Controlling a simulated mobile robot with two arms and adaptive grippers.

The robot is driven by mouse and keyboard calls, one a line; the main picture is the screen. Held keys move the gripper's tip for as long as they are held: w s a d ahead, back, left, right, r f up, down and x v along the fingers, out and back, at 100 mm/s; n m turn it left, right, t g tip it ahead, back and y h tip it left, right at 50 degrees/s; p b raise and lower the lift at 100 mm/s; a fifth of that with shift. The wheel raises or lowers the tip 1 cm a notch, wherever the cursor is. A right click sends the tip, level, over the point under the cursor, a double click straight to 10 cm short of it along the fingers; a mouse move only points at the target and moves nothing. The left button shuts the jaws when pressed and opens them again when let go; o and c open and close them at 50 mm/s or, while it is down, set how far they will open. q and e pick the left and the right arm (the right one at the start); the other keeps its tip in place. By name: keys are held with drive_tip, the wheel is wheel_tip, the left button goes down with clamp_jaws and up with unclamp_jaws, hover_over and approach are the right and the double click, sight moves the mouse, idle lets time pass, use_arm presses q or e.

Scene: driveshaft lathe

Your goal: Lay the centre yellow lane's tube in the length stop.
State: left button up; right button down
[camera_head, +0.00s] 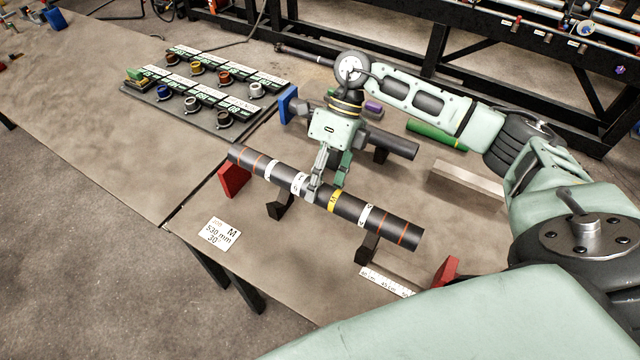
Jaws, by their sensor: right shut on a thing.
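A long black tube (351,207) with a yellow band, white bands and thin orange rings lies level across the front of the table. My right gripper (325,182) is shut on it near its middle, beside the yellow band. Below the tube is the length stop, with red end blocks at the left (234,180) and right (445,271). Two black supports, one left (280,206) and one right (367,248), stand under the tube. I cannot tell whether the tube touches them. My left gripper is not in view.
Behind are another dark tube (394,142), a blue block (287,104), a green tube (437,135) and a pale bar (467,182). A card reading 530 mm (219,234) lies at front left. A rack of coloured rings (191,103) stands at back left.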

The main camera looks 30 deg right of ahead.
drive_tip(key=shift+f+b, duration=3.5)
drive_tip(key=shift+f, duration=0.7)
drive_tip(key=c, duration=1.1)
unclamp_jaws()
drive_tip(key=shift+o, duration=0.4)
